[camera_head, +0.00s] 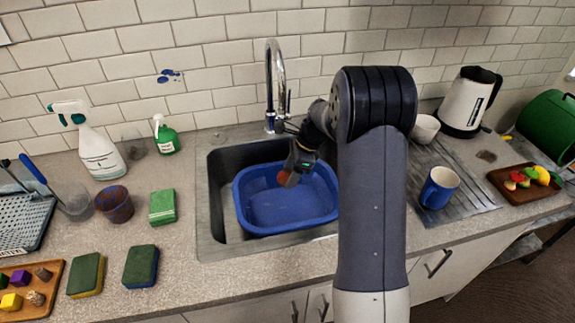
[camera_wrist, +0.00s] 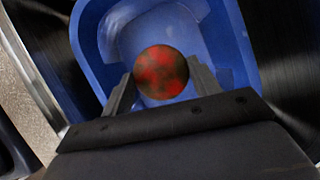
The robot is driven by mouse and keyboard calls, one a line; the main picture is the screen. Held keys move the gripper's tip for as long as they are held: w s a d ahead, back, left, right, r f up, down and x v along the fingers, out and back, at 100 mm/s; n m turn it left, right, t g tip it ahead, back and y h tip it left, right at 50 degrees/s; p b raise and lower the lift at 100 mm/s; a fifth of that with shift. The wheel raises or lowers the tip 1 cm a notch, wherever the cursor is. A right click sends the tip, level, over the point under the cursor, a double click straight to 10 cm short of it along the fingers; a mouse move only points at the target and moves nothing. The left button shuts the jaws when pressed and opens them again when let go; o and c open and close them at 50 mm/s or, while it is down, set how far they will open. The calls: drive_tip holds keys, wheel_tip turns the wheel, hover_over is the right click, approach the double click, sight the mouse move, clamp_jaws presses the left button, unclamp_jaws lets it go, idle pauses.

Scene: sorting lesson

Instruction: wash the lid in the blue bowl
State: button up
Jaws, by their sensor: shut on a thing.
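The blue bowl (camera_head: 285,214) is a rectangular basin standing in the grey sink. My gripper (camera_head: 297,168) is over the bowl, inside its outline, near the back right part. It is shut on the lid (camera_head: 287,179), a small red round piece. In the wrist view the lid (camera_wrist: 161,72) is a red disc with dark brown blotches, held between the two fingertips (camera_wrist: 160,85). The blue bowl (camera_wrist: 225,45) fills the view behind it. I cannot tell how far the lid is above the bowl's floor.
The tap (camera_head: 275,85) rises behind the sink (camera_head: 222,240). Left are a spray bottle (camera_head: 98,145), a green bottle (camera_head: 166,138), several sponges (camera_head: 162,207) and a dark cup (camera_head: 115,204). Right are a blue mug (camera_head: 439,187), a kettle (camera_head: 468,102) and a wooden tray (camera_head: 500,186) with food pieces.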

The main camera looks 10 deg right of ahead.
sight(283, 177)
drive_tip(key=shift+s+f+b, duration=0.1)
drive_tip(key=shift+f+b, duration=5)
drive_tip(key=shift+f, duration=0.95)
drive_tip(key=shift+r, duration=0.1)
drive_tip(key=shift+r+p, duration=4.7)
drive_tip(key=shift+r, duration=0.9)
wheel_tip(283, 177, up, 4)
drive_tip(key=p, duration=0.3)
drive_tip(key=shift+r+p, duration=0.1)
drive_tip(key=shift+p, duration=0.2)
